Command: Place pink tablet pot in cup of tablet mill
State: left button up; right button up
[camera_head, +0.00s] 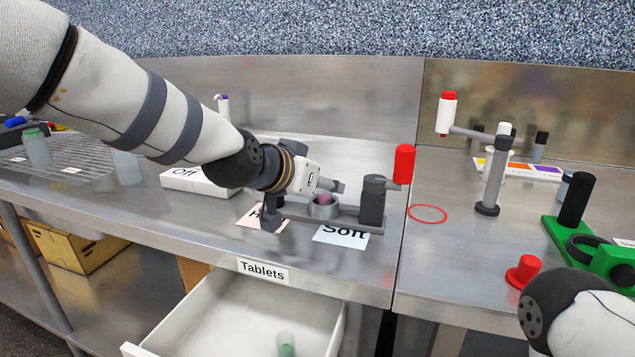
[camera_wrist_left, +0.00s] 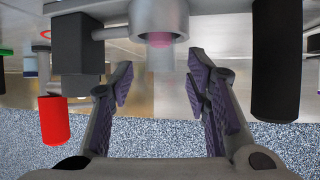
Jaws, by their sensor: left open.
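The tablet mill (camera_head: 372,202) stands on the bench, a dark block on a grey base with a red handle (camera_head: 404,163). Its ring-shaped grey cup (camera_head: 322,211) is beside the block. The pink tablet pot (camera_head: 324,199) is in the cup and looks upright; the gripper partly hides it. In the left wrist view, seen upside down, the pot (camera_wrist_left: 160,42) shows pink inside the cup (camera_wrist_left: 160,14). My left gripper (camera_wrist_left: 162,78) is open, its fingers on either side of the pot with gaps visible. It reaches the mill in the head view (camera_head: 305,202). My right gripper is out of view.
Paper labels, one reading "Soft" (camera_head: 342,237), lie at the mill's front. An open drawer (camera_head: 215,325) below holds a green-filled pot (camera_head: 286,345). To the right are a grey stand (camera_head: 492,185), a red ring (camera_head: 427,213), a red knob (camera_head: 524,271) and a green device (camera_head: 610,262).

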pick_arm(q)
jog(key=p+v, duration=0.2)
jog(key=v, duration=1)
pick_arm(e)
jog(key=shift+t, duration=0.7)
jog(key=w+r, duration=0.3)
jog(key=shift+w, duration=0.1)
